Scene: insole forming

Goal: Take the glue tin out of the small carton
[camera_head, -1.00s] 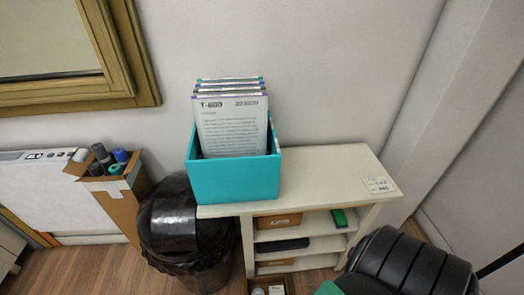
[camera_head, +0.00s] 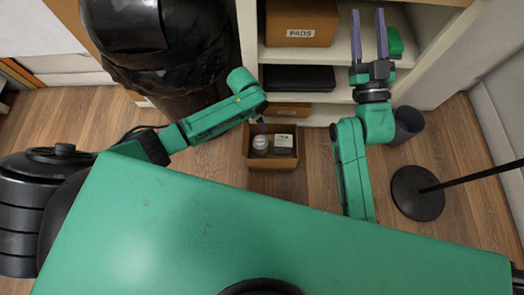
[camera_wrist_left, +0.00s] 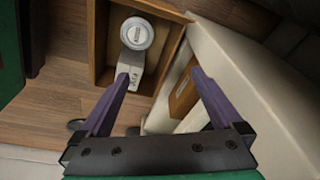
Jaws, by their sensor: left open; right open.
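The small carton (camera_head: 258,164) stands open on the wooden floor in front of the shelf. Inside it a round, pale-lidded tin (camera_head: 260,142) sits on the left beside a white labelled pack (camera_head: 284,141). In the left wrist view the tin (camera_wrist_left: 137,33) shows from above at the top, with the pack (camera_wrist_left: 131,66) below it. My left gripper (camera_wrist_left: 160,76) is open and empty above the carton; its left finger overlaps the pack in that view. In the head view its fingers are mostly hidden. My right gripper (camera_head: 368,38) is open and empty in front of the shelf.
The white shelf (camera_head: 412,75) behind the carton holds a PADS box (camera_head: 300,24), a black item (camera_head: 297,78) and a green item (camera_head: 395,42). A round black stand base (camera_head: 418,192) is on the floor right.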

